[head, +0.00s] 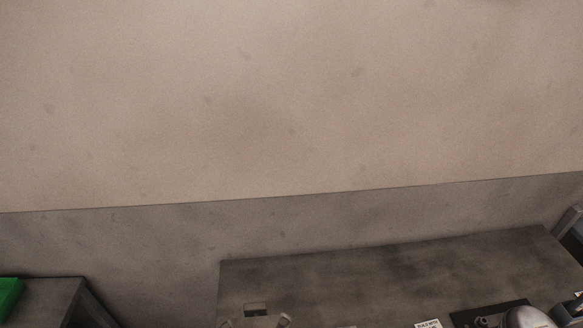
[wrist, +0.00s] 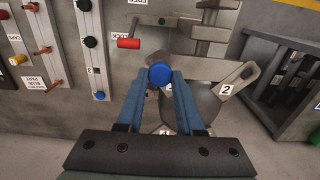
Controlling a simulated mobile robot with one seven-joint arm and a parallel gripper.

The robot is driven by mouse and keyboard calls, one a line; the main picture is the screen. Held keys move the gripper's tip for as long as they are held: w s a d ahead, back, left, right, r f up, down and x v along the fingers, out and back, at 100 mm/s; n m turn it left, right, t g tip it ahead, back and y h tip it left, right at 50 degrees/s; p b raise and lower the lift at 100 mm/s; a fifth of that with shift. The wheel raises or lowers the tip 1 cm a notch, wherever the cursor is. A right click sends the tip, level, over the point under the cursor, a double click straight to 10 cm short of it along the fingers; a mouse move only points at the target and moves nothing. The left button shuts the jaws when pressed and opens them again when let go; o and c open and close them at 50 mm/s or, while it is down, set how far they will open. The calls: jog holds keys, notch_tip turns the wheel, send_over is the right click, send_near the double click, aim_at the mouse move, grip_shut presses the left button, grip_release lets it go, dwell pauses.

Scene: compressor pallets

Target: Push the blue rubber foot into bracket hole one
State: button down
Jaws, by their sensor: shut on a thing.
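My gripper (wrist: 164,76) is shut on a blue rubber foot (wrist: 159,73) in the wrist view. The round blue face of the foot shows between the two blue fingertips. Beyond and below it is a grey metal bracket (wrist: 240,77) with a tag "2" at its right side. A second tag is partly visible low between the fingers, and I cannot read it surely. Hole one cannot be made out, and I cannot tell whether the foot touches the bracket. My gripper is not clearly seen in the head view.
A red handle (wrist: 128,43) marked "LOCK" stands just beyond the fingers. A dark slotted rack (wrist: 290,72) is at right. The head view shows mostly wall and a grey tabletop (head: 390,265).

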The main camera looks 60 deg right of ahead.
jog(key=shift+f+b, duration=0.6)
jog(key=shift+f, duration=0.45)
jog(key=shift+c, duration=2.3)
grip_release()
